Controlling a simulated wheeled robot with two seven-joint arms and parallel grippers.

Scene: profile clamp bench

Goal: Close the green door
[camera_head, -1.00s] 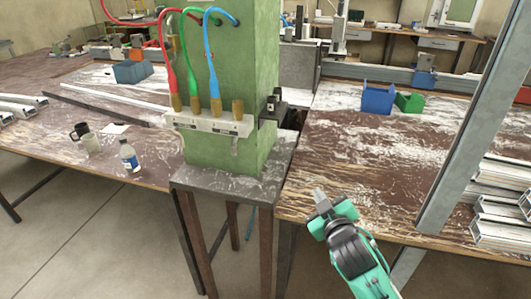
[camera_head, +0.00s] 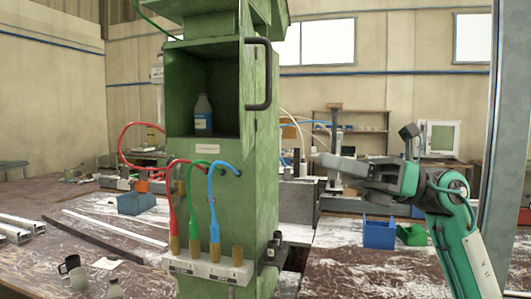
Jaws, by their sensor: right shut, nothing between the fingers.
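The green door (camera_head: 246,118) stands open on the green cabinet and shows almost edge-on at the right side of its open compartment. A black handle (camera_head: 268,75) is on the door. A bottle with a blue label (camera_head: 203,115) stands upright inside the compartment. My right gripper (camera_head: 326,162) is shut and empty, raised to the right of the cabinet and lower than the handle, apart from the door in the picture. My left gripper is out of view.
Red, green and blue hoses (camera_head: 212,200) hang on the cabinet front above a white fitting strip (camera_head: 205,268). A blue bin (camera_head: 379,233) and a green bin (camera_head: 411,235) are on the right bench. A grey post (camera_head: 502,170) rises at far right. A mug (camera_head: 73,270) stands at left.

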